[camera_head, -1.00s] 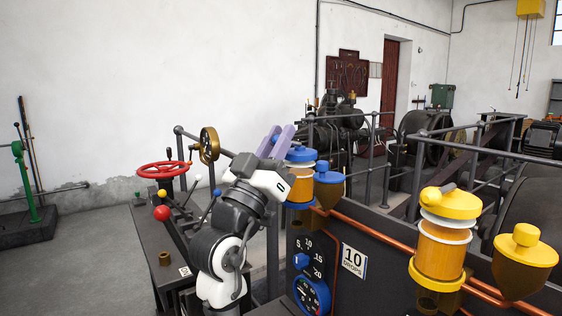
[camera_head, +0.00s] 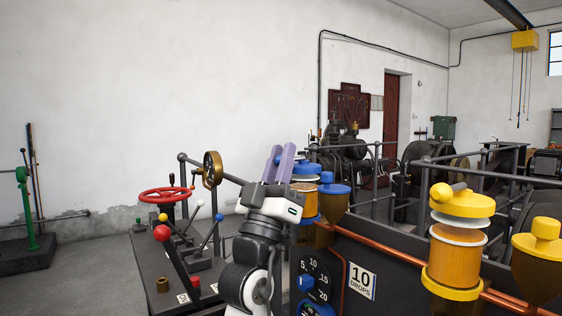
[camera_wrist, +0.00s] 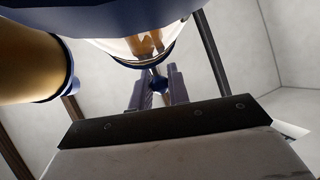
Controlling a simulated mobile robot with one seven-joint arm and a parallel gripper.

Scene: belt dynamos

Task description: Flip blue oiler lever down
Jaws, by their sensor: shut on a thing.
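The blue oiler (camera_head: 306,172) stands on the dark panel right of my gripper, with a blue cap and an amber glass body. In the wrist view, the underside of the oiler's blue rim and glass (camera_wrist: 140,48) fills the top. My gripper (camera_head: 279,152), with two lavender fingers pointing up, is beside the oiler's cap on its left. In the wrist view, a small dark blue ball, the tip of the oiler lever (camera_wrist: 158,85), sits between the fingers, and my gripper is shut on it. The rest of the lever is mostly hidden.
A blue cup (camera_head: 333,190) stands right beside the oiler. A yellow oiler (camera_head: 455,255) and yellow cup (camera_head: 540,255) stand further right. A copper pipe (camera_head: 385,247) runs along the panel. Coloured levers and a red handwheel (camera_head: 166,194) are on the left.

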